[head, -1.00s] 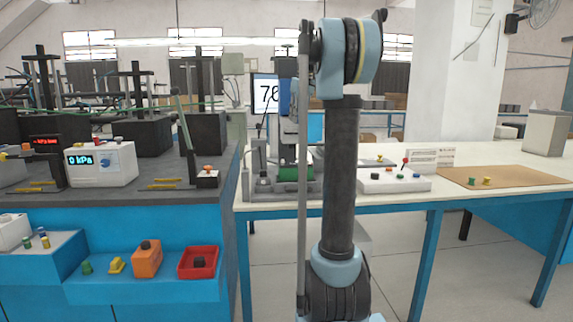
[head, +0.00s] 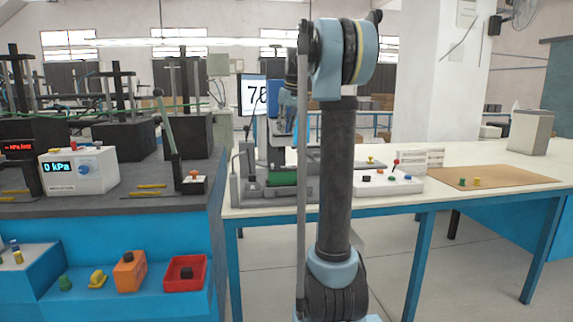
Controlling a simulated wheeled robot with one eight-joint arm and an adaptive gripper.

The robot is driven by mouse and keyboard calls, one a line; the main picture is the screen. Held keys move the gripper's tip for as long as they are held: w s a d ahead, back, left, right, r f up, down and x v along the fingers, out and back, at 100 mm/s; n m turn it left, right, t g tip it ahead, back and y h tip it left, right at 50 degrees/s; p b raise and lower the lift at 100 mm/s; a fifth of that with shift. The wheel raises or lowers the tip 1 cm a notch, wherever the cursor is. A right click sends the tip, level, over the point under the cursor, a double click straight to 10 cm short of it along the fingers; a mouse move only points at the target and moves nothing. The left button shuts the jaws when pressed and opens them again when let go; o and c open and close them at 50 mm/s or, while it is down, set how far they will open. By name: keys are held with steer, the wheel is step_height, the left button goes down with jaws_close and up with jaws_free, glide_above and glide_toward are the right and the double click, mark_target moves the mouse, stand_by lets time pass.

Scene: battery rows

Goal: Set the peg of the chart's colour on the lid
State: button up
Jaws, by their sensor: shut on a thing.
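My arm stands in the middle of the head view and hides part of the bench; its end is behind the upper arm, and I cannot make out the fingers of my gripper. A green peg (head: 461,182) and a yellow peg (head: 477,182) stand on a brown board (head: 520,177) at the right. A white card (head: 420,158), too small to read, stands behind a white box (head: 408,187) with coloured knobs and a red-tipped lever. I cannot tell which thing is the lid or which is the chart.
A "0 kPa" meter (head: 77,170) stands on the dark bench. Bare floor shows below the white bench.

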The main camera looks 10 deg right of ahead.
mark_target(285, 166)
step_height(285, 166, down, 14)
steer(key=shift+f, duration=0.15)
stand_by(0.4)
steer(key=shift+f, duration=0.1)
steer(key=o, duration=0.9)
steer(key=shift+o, duration=0.2)
steer(key=v, duration=1.2)
steer(key=s+f+m, duration=0.1)
steer(key=s+f, duration=0.9)
steer(key=s, duration=0.3)
steer(key=s+f+m+h, duration=0.1)
steer(key=s+f+m, duration=0.1)
steer(key=s+f, duration=0.9)
steer(key=s+a+f+m, duration=0.1)
steer(key=s+f+m, duration=0.1)
steer(key=s+f, duration=0.8)
steer(key=s, duration=0.7)
steer(key=shift+s+f, duration=0.25)
steer(key=shift+f, duration=0.15)
